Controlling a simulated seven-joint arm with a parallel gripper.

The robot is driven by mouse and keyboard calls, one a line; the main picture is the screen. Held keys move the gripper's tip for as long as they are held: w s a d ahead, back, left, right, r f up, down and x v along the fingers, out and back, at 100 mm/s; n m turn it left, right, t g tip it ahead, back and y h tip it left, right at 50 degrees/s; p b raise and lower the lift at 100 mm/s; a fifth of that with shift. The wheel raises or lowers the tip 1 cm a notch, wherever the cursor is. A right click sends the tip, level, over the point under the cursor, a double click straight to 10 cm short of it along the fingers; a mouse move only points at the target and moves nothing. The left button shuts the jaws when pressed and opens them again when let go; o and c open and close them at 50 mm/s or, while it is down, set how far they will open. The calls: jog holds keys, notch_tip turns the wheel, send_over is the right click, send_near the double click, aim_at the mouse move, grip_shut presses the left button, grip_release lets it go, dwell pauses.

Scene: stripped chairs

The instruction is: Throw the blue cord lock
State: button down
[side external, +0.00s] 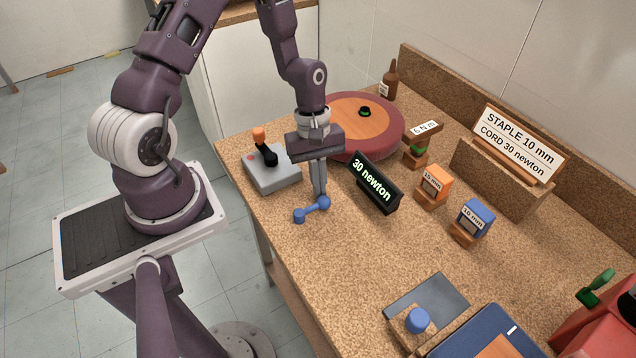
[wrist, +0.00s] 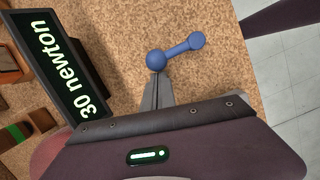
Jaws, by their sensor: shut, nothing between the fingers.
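A black display (side external: 374,182) reading "30 newton" stands just right of the fingers.
A grey box (side external: 275,181) with an orange-knobbed lever is left of my gripper. A red round stand (side external: 385,145) is behind. Orange (side external: 434,182) and blue (side external: 474,217) blocks and a sign (side external: 517,145) are right. A blue knob (side external: 418,320) is in front. The worktop's front middle is clear.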

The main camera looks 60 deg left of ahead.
jog(key=shift+w+d+m, duration=0.1)
jog(key=shift+d+m, duration=0.15)
jog(key=shift+m, duration=0.15)
jog(key=d+m, duration=0.1)
jog(key=m, duration=0.1)
jog(key=d+m+g, duration=0.1)
jog(key=shift+w+d+m+y, duration=0.3)
jog(key=shift+m, duration=0.1)
jog(key=d+m, duration=0.2)
jog(key=m, duration=0.1)
jog(key=d+m, duration=0.1)
jog(key=shift+s+m+g+y, duration=0.25)
jog(key=shift+m+g+y, duration=0.05)
jog(key=shift+g+y, duration=0.1)
jog(key=m, duration=0.1)
jog(key=s+d+m, duration=0.1)
jog(key=m, duration=0.1)
jog(key=d+m+y, duration=0.1)
jog(key=shift+s+d+g, duration=0.2)
jog(key=shift+s+g, duration=0.1)
jog(key=shift+s+d+m+y, duration=0.15)
jog(key=shift+s+d+m, duration=0.15)
jog(key=shift+m, duration=0.45)
jog(key=shift+s+d+m+y, duration=0.25)
jog(key=shift+s+m, duration=0.2)
jog(key=shift+m, duration=0.35)
jog(key=shift+s+d+m+y, duration=0.1)
jog(key=shift+s+d+m, duration=0.2)
jog(key=shift+m, duration=0.45)
jog(key=shift+s, duration=0.1)
